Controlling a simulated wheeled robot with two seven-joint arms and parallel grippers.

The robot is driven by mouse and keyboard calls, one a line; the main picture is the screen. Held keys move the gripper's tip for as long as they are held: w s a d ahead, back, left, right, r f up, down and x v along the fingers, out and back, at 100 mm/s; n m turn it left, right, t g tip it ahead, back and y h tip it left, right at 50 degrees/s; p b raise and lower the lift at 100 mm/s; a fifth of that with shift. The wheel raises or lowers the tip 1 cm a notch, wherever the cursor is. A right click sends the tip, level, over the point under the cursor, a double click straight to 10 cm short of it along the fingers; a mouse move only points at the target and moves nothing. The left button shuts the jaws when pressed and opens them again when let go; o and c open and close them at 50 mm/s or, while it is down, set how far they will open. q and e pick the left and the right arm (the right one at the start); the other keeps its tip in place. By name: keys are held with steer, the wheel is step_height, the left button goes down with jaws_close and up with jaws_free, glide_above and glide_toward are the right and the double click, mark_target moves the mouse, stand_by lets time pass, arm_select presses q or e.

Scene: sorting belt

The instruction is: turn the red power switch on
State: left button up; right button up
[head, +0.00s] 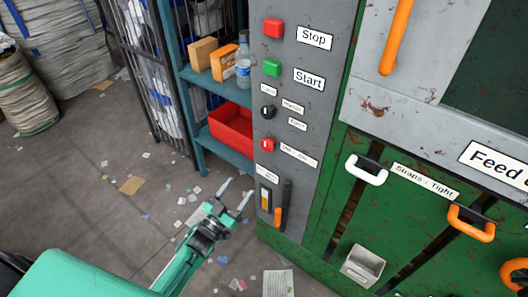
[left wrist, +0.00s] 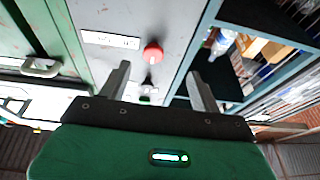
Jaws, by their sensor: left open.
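The red power switch (head: 267,144) is a small round red knob on the grey control panel, below a black knob (head: 268,112); a white label sits to its right. My left gripper (head: 236,192) is open and empty, its two fingers apart, lower and to the left of the switch in the head view. In the left wrist view, which looks turned over, the red switch (left wrist: 152,52) appears ahead, between and beyond the fingertips, and a black knob (left wrist: 147,85) shows beneath it. No contact with the switch is visible. My right gripper is not in view.
The grey panel also carries a red Stop button (head: 273,27), a green Start button (head: 272,67) and a lever (head: 281,210) low down. A blue shelf (head: 226,154) with a red bin (head: 233,123) stands left of it. Green doors with handles lie right. Litter covers the floor.

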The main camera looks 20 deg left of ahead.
mark_target(265, 148)
arm_select(q)
steer(key=shift+m+t+h, duration=0.3)
steer(key=shift+h, duration=0.3)
steer(key=x, duration=0.4)
steer(key=r+p+x, duration=0.1)
steer(key=x, duration=0.4)
steer(key=s+r+x, duration=0.1)
steer(key=x, duration=0.4)
steer(key=shift+w, duration=0.1)
steer(key=shift+w+d+r, duration=0.15)
steer(key=shift+w+r, duration=0.1)
steer(key=shift+w, duration=0.2)
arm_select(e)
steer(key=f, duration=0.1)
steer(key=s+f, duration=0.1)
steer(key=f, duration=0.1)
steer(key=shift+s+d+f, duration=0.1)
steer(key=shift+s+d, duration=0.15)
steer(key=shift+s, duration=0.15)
arm_select(q)
steer(key=c, duration=0.9)
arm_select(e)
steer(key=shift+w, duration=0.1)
